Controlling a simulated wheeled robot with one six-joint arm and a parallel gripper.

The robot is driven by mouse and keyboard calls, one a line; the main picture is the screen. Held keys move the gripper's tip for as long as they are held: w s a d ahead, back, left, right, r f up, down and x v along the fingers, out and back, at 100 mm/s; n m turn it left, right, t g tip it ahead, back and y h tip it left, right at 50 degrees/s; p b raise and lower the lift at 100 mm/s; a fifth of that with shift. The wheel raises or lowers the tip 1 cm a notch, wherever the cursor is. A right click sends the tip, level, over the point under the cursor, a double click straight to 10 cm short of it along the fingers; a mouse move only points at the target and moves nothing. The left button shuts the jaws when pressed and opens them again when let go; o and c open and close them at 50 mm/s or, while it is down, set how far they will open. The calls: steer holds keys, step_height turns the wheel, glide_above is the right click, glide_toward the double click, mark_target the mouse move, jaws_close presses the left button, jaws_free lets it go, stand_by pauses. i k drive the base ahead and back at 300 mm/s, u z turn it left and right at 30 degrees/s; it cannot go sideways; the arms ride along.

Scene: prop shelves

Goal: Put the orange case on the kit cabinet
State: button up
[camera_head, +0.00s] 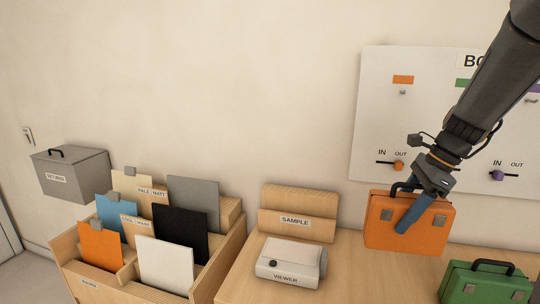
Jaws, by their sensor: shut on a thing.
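The orange case (381,226) is upright with a dark handle and pale clasps, right of centre. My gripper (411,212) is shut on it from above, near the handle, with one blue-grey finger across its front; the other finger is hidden. The case shows against the wall and the back of a wooden top (385,281). I cannot tell whether it touches that top or hangs just above it. No label naming the kit cabinet is readable; the wooden top may be it.
A green case (485,286) stands at the lower right. A white viewer (291,262) and a wooden SAMPLE holder (297,214) are left of the orange case. A wooden rack (232,250) holds several coloured cards. A grey box (70,172) is far left. A white board (372,110) hangs behind my arm.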

mark_target(399, 286)
steer(key=k, duration=1)
